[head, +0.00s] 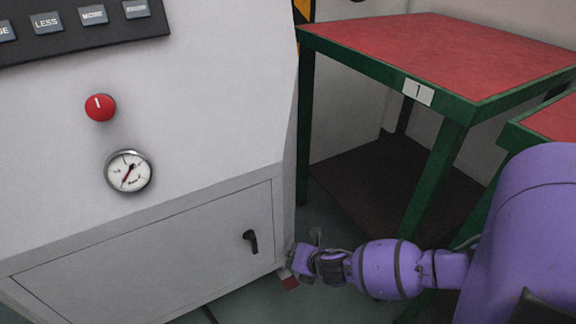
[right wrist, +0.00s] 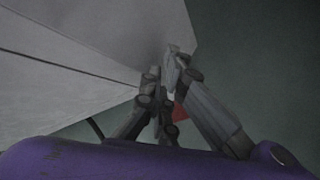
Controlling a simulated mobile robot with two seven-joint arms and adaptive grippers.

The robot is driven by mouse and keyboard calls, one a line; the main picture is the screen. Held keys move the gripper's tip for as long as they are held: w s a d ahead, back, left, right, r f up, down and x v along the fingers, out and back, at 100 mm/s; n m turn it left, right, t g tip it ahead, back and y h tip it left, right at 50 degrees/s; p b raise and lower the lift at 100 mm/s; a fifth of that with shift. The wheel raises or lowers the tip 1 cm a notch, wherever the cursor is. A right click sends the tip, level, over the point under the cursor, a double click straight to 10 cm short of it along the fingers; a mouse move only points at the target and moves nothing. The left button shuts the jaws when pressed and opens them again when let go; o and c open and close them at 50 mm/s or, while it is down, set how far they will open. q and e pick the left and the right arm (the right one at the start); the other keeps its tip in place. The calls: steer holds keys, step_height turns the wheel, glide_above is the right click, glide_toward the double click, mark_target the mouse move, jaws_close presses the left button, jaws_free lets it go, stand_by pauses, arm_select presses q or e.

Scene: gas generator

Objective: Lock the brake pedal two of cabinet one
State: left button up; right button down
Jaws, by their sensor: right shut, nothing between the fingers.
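The cabinet (head: 205,130) is a large light grey housing on the left of the head view. A small red pedal (head: 290,283) shows low at the cabinet's right bottom corner, just below my right gripper (head: 296,262). My right gripper is shut and empty, close beside the cabinet's lower right edge. In the right wrist view its fingers (right wrist: 172,65) are together near the grey cabinet wall (right wrist: 90,35), and a bit of the red pedal (right wrist: 180,112) shows behind them. Most of the pedal is hidden, and I cannot tell whether the fingers touch it. My left gripper is out of view.
The cabinet front carries a red knob (head: 100,107), a pressure gauge (head: 128,171) and a door with a black handle (head: 251,241). A green-framed table with a red top (head: 440,55) stands at the right, labelled 1. Open floor (head: 335,228) lies between the cabinet and table.

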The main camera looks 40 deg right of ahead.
steer(key=b, duration=0.5)
glide_above(284, 273)
steer(key=s+d, duration=0.1)
steer(key=s, duration=0.2)
step_height(284, 273, down, 5)
steer(key=shift+d, duration=0.1)
step_height(284, 273, down, 2)
steer(key=shift+w+b, duration=0.1)
steer(key=shift+b, duration=0.7)
steer(key=shift+f+b, duration=0.4)
steer(key=shift+f, duration=0.1)
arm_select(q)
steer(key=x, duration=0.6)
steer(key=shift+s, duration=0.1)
arm_select(e)
steer(key=shift+f, duration=0.15)
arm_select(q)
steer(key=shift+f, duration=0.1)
arm_select(e)
steer(key=shift+f, duration=0.3)
